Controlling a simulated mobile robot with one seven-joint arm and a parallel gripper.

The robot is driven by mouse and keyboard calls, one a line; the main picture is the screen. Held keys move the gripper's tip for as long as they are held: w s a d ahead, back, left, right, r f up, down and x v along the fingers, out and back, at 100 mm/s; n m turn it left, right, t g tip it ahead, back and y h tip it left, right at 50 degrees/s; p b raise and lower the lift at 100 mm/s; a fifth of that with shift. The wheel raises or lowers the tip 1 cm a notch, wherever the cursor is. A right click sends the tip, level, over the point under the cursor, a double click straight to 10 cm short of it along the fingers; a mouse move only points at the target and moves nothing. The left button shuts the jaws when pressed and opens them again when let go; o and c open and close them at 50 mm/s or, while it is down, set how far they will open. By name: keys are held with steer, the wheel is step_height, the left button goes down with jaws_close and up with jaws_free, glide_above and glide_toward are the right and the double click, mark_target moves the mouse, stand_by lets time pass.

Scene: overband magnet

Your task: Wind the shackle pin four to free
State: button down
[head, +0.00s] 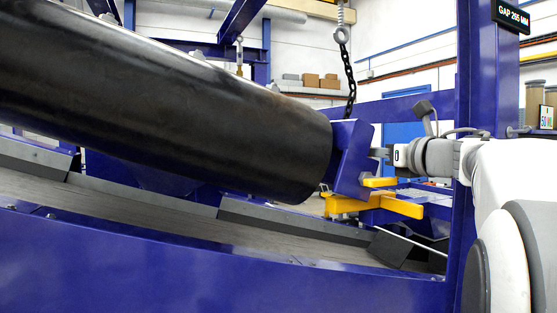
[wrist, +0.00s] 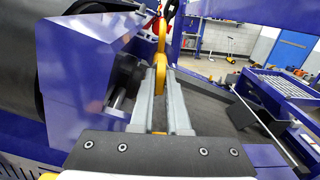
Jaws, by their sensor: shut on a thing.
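My gripper (wrist: 160,82) has its two grey fingers shut on a narrow yellow piece (wrist: 162,45) that stands upright between the fingertips. It may be the end of the shackle pin, but its full shape is hidden by the fingers. A small red part (wrist: 150,22) shows just behind and above it. In the head view my gripper (head: 382,153) is at the right side of the blue end block (head: 350,160), and the pin cannot be made out there. The blue block also fills the left of the wrist view (wrist: 75,75), close beside the fingers.
A large black drum (head: 170,100) fills the upper left. Yellow brackets (head: 385,204) lie just below my gripper. A black chain (head: 349,80) hangs behind the block. A blue post (head: 478,80) stands near my arm. A sloping belt (head: 150,215) runs underneath.

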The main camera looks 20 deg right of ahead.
steer(key=shift+n+b, duration=0.4)
steer(key=shift+n, duration=0.2)
steer(key=shift+f, duration=0.1)
steer(key=shift+n+b, duration=0.3)
steer(key=shift+b, duration=0.2)
steer(key=shift+n+b, duration=0.7)
steer(key=shift+b, duration=0.05)
steer(key=shift+n+b, duration=0.3)
steer(key=shift+n, duration=1.1)
